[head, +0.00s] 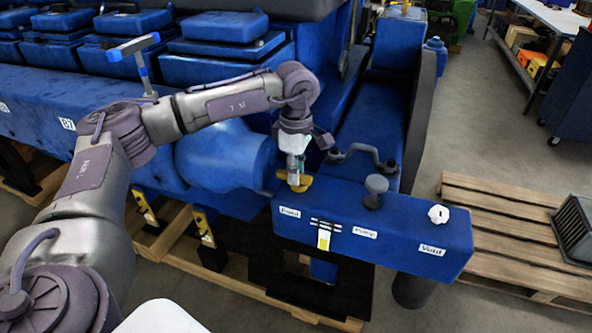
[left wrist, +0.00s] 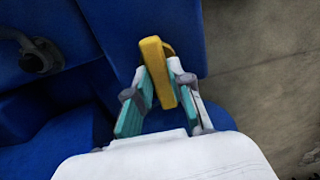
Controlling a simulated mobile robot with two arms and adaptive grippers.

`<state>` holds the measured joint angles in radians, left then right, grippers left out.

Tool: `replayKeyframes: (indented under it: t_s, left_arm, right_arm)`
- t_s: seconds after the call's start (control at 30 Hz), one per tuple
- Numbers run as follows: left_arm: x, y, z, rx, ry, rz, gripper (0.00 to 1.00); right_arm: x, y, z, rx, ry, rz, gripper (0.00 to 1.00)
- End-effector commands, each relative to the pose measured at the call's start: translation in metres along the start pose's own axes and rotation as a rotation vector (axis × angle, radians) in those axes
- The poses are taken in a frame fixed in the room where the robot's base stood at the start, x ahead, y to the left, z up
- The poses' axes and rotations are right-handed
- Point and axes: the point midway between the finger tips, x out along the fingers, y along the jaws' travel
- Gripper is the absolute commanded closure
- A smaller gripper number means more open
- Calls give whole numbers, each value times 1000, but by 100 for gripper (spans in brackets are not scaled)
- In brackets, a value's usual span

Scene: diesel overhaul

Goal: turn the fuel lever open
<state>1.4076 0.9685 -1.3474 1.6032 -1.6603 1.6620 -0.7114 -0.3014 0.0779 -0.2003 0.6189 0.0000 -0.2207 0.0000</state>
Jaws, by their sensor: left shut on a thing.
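The fuel lever (head: 296,183) is a yellow handle at the left end of the blue box (head: 400,233), near the label that seems to read "Fuel". My left gripper (head: 295,172) points down onto it from above. In the left wrist view the yellow lever (left wrist: 155,62) stands between the two teal-padded fingers of my left gripper (left wrist: 155,92). The gripper is shut on the lever. The lever's base is partly hidden by the fingers. My right gripper does not show in either view.
A dark curved handle (head: 362,155) lies just behind. The blue engine (head: 215,150) fills the left. A wooden pallet (head: 505,225) lies to the right.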

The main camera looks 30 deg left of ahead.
Motion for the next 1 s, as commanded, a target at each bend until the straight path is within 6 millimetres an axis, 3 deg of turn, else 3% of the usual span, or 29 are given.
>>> replayKeyframes:
  t_s: [0.37, 1.0]
  left_arm:
    - [1, -1, 1, -136, 0, 0, 100]
    - [1, -5, 2, -723, -1, 0, 100]
  right_arm:
    - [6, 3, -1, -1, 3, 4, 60]
    - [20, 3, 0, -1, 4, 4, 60]
